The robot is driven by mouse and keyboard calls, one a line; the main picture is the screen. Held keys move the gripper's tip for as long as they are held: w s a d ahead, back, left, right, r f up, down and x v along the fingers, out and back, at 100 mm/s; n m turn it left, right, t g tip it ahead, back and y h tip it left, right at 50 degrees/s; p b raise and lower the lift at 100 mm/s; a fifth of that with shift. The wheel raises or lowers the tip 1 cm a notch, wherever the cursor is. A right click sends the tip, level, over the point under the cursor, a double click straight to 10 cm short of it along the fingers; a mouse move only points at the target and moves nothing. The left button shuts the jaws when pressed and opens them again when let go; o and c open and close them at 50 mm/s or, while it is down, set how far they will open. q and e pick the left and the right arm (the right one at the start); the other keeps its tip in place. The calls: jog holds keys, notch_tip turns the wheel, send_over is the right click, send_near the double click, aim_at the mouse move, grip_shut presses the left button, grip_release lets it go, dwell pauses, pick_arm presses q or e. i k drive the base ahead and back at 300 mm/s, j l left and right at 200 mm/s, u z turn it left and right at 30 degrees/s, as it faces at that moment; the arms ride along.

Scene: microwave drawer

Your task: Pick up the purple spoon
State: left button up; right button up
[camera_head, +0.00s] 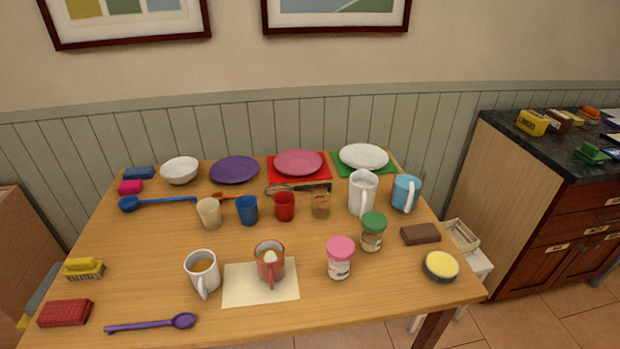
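The purple spoon (152,324) lies flat on the wooden table near its front left edge. Its bowl is at the right end and its handle runs left. Nothing covers it. Neither of my grippers shows in the head view.
A dark red block (65,313) lies just left of the spoon, with a yellow brush (84,268) behind it. A white mug (203,273) stands behind the spoon's bowl. A red mug (270,263) stands on a cream mat (240,292). Several cups, plates and jars stand farther back.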

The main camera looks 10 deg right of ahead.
aim_at(183, 320)
jog(key=k+u, duration=0.1)
jog(key=u, duration=0.9)
